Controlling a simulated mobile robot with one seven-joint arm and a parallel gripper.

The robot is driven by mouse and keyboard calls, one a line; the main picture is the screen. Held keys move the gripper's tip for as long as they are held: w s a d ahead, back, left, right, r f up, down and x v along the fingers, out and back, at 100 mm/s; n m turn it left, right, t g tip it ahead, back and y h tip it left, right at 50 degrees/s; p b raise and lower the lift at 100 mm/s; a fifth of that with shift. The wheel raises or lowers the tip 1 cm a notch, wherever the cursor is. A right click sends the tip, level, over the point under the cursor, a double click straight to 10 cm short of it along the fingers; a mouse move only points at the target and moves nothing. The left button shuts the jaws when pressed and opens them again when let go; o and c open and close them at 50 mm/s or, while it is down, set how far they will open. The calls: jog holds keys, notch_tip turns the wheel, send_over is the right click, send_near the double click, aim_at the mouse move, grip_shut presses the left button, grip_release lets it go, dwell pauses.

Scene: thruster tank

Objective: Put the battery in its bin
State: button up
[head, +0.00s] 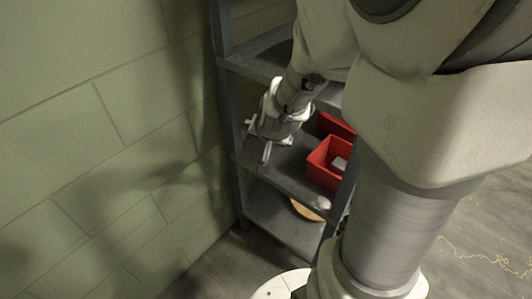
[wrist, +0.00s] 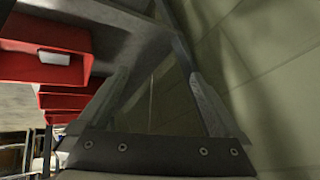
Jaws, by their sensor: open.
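My gripper (head: 260,141) is at the left end of the middle shelf (head: 288,178) in the head view, to the left of the red bins. In the wrist view, its two fingers (wrist: 160,76) stand wide apart with nothing between them. A red bin (head: 319,174) sits on the shelf's right part, and a small pale block (head: 340,163) lies in it. The bin (wrist: 25,30) and pale block (wrist: 55,58) also show at the left of the wrist view. I cannot tell whether this block is the battery. No other battery is clearly visible.
A second red bin (head: 335,126) stands behind the first, partly hidden by my arm. A dark shelf post (head: 228,110) and a green block wall (head: 100,140) are close to the left. A round tan item (head: 304,210) lies on the lower shelf.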

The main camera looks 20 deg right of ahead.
jog(key=s+a+r+n, duration=0.3)
jog(key=s+r, duration=0.4)
jog(key=s, duration=0.1)
jog(key=s+a+r+n+g+y, duration=0.1)
jog(key=s+a+r+n, duration=0.2)
jog(key=s+r, duration=0.4)
jog(key=shift+s+a+n, duration=0.15)
jog(key=shift+s+n, duration=0.65)
jog(key=shift+s, duration=0.4)
